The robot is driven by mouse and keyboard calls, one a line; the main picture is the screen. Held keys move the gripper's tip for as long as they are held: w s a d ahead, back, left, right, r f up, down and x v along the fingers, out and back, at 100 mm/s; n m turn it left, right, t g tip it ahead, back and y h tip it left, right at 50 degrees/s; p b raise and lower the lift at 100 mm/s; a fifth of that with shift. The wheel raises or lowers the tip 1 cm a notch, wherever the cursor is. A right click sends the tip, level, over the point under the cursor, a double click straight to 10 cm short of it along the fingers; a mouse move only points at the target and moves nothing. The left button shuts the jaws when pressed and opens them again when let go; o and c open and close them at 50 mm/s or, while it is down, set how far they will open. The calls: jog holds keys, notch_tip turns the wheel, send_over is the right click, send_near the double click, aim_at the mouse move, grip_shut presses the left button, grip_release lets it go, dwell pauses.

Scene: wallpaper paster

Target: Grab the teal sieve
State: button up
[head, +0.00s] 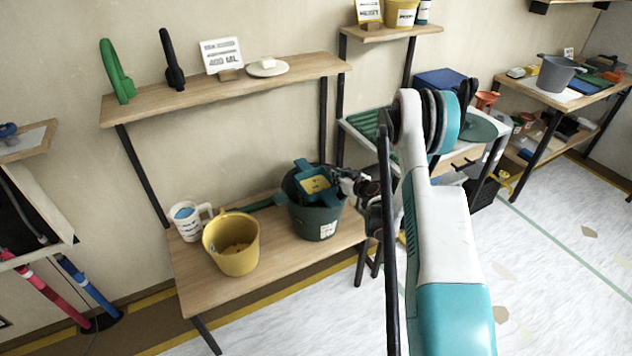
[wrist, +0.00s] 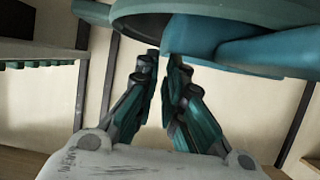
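A teal piece with short arms and a yellow middle, which looks like the teal sieve (head: 314,184), sits tilted across the mouth of a dark green bucket (head: 318,222) on the low wooden shelf. My gripper (head: 347,184) is at the right edge of the sieve, at rim height. In the wrist view a teal part (wrist: 235,50) and a round dark rim fill the top, very close to the fingertips. My gripper's fingers (wrist: 163,60) are near each other there, with a narrow gap. The contact at the tips is hidden, so I cannot tell whether they hold the sieve.
A yellow bucket (head: 232,245) and a white mug (head: 187,222) stand left of the green bucket. A green handle (head: 262,203) lies between the buckets. The upper shelf (head: 225,88) is above, with a dark post (head: 323,120) behind.

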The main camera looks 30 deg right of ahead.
aim_at(327, 171)
jog(key=b+x, duration=0.1)
jog(key=x, duration=0.2)
jog(key=shift+w+f, duration=0.2)
jog(key=shift+f, duration=0.1)
jog(key=b+x, duration=0.1)
jog(key=x, duration=0.1)
jog(key=b+x, duration=0.1)
jog(key=x, duration=0.1)
jog(key=shift+a+f, duration=0.15)
jog(key=shift+f, duration=0.2)
jog(key=shift+w, duration=0.45)
grip_shut()
jog(key=shift+r, duration=0.1)
